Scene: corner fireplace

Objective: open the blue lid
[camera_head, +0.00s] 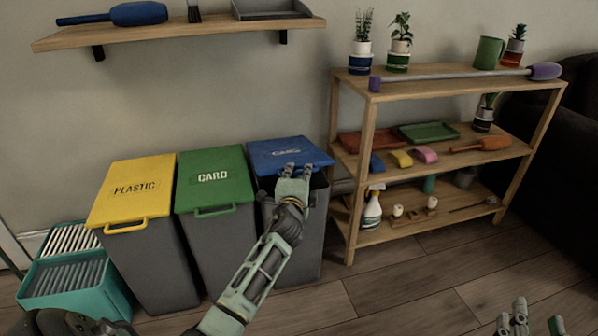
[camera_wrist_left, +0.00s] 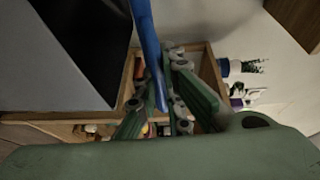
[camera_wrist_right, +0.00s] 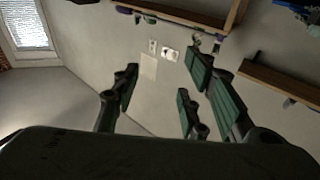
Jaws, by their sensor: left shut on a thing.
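The blue lid (camera_head: 270,153) belongs to the rightmost of the grey bins. It is tilted up, and a dark gap shows below its front edge. My left gripper (camera_head: 293,170) is shut on the front of this lid. In the left wrist view the lid (camera_wrist_left: 149,40) is a thin blue strip running between the fingers (camera_wrist_left: 164,105). The bin body (camera_head: 308,235) stands below, partly hidden by my left arm. My right gripper (camera_head: 535,325) is at the bottom right corner, away from the bins. In the right wrist view its fingers (camera_wrist_right: 160,95) are apart and empty.
Bins with a green lid (camera_head: 213,178) and a yellow lid (camera_head: 133,190) stand left of it, both closed. A wooden shelf unit (camera_head: 350,225) with pots and tools stands close on the right. A wall shelf (camera_head: 180,30) hangs above. Floor in front is clear.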

